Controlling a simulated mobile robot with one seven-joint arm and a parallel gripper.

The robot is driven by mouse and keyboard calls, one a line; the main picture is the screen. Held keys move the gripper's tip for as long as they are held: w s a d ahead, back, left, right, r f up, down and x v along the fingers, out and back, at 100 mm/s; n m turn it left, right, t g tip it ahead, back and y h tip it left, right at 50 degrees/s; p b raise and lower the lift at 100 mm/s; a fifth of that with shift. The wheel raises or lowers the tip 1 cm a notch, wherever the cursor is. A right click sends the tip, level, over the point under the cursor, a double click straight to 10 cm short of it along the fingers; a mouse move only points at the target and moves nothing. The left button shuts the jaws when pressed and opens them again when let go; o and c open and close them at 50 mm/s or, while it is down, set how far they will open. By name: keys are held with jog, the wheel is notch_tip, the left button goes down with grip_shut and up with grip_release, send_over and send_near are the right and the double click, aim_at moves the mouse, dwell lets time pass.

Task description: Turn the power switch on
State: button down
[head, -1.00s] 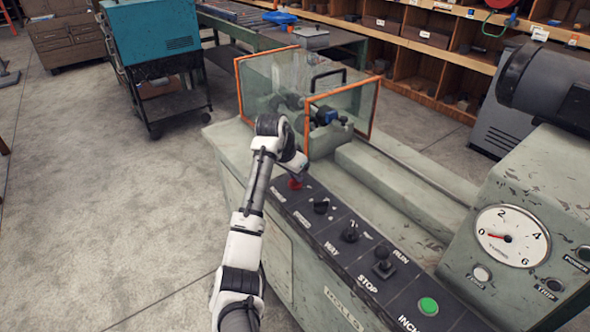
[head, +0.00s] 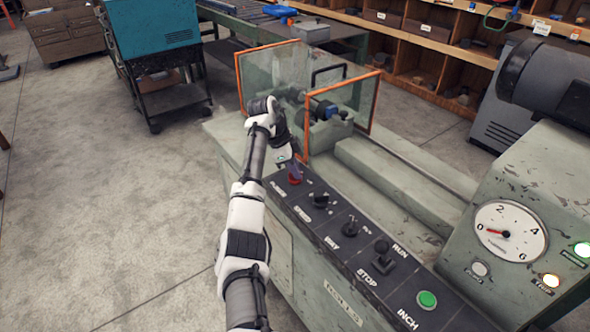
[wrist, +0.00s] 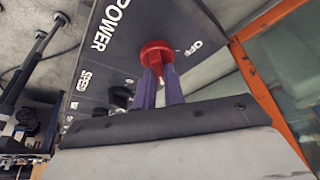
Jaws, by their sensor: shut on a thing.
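The red power switch (head: 294,178) sits at the far end of the dark control panel on the grey-green machine. In the wrist view the red switch (wrist: 157,50) stands on the panel between the words POWER and OFF. My gripper (head: 294,168) reaches down to it from above. In the wrist view the two purple fingers of my gripper (wrist: 161,74) are shut on the switch's handle. The fingers hide part of the handle.
An orange-edged clear guard (head: 342,100) stands just beyond my gripper. Along the panel are a black speed knob (head: 321,200), black levers (head: 382,250) and a green button (head: 427,299). The gauge needle (head: 495,232) points near 0. The floor at left is open.

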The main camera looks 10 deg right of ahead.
jog(key=shift+m, duration=0.6)
jog(key=shift+r+g, duration=0.1)
jog(key=shift+g, duration=0.2)
jog(key=c, duration=1.5)
grip_release()
jog(key=v, duration=1.3)
jog(key=shift+r, duration=0.4)
